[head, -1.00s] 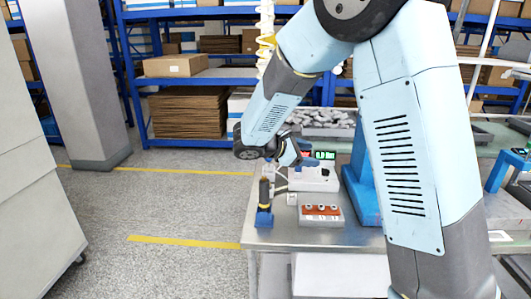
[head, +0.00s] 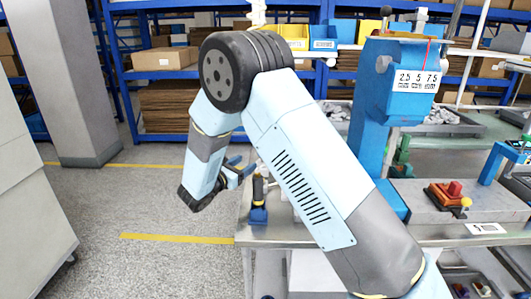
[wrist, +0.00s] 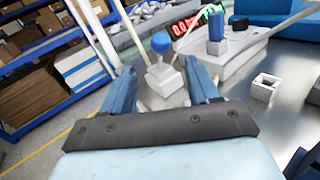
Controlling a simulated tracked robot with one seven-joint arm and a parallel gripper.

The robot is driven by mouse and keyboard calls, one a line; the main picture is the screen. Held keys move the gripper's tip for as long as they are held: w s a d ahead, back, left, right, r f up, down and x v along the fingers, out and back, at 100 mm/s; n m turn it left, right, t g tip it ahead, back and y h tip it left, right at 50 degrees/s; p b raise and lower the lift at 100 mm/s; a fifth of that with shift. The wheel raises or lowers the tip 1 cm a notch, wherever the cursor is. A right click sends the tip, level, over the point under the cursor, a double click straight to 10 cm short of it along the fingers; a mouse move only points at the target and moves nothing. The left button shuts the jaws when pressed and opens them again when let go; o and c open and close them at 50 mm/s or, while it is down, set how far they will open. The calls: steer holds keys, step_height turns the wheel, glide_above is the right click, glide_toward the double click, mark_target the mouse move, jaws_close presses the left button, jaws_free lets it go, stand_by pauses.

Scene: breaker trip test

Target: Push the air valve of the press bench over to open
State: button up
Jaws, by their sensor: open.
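My gripper (wrist: 160,72) is open and empty. The knob shows beyond the gap between its fingers, apparently apart from them. In the head view, my gripper (head: 236,172) is at the left end of the bench (head: 420,237), near a black and yellow handle in a blue holder (head: 258,215). I cannot pick out the blue knob there.
A blue press (head: 400,85) marked 2.5, 5, 7.5 stands on the bench. A red and yellow control (head: 447,195) sits at right. Floor left of the bench is free.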

steer(key=x, duration=1.2)
steer(key=shift+w+d, duration=0.1)
steer(key=shift+d, duration=0.05)
jaws_close()
stand_by(0.3)
